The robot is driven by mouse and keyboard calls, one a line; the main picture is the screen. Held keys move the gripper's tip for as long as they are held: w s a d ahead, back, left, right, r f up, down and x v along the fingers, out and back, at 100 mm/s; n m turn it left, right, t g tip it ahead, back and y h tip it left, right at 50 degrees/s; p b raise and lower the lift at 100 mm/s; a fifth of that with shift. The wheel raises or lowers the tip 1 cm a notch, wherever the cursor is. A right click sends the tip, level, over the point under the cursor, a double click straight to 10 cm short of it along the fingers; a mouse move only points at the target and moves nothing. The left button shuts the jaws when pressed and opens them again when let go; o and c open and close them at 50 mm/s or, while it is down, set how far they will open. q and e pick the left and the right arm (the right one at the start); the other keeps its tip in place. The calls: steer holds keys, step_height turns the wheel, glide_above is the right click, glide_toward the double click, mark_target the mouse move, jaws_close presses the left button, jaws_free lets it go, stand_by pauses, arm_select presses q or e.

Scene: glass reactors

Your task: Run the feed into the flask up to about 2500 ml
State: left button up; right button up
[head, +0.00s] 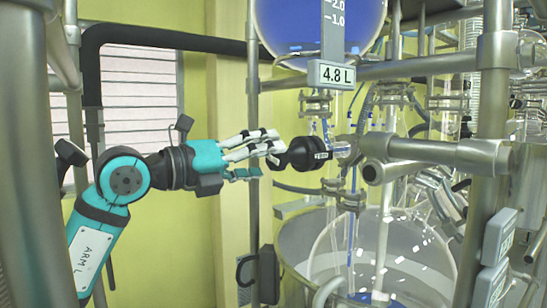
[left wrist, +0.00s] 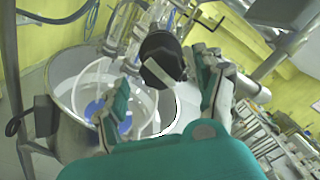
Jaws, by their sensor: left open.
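The feed vessel (head: 300,25) at the top of the head view holds deep blue liquid, with a 4.8 L sign (head: 337,75) below it. A black valve knob (head: 302,153) sits on the glass line under it. The round clear glass flask (head: 345,245) is below, inside a metal bath. Blue patches show low in the flask in the left wrist view (left wrist: 88,78); I cannot tell whether they are liquid. My left gripper (head: 268,150) is open, its fingertips close to the knob's left side. In the left wrist view the knob (left wrist: 158,52) appears between the fingers; contact is unclear.
The metal bath (head: 296,232) surrounds the flask. Steel posts and a horizontal clamp bar (head: 430,153) stand close right of the knob. Thick black pipe (head: 170,38) runs behind at upper left. The space between my left arm and the yellow wall is clear.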

arm_select(q)
steer(key=v, duration=0.8)
steer(key=shift+s+a, duration=0.25)
steer(key=shift+a, duration=0.05)
stand_by(3.6)
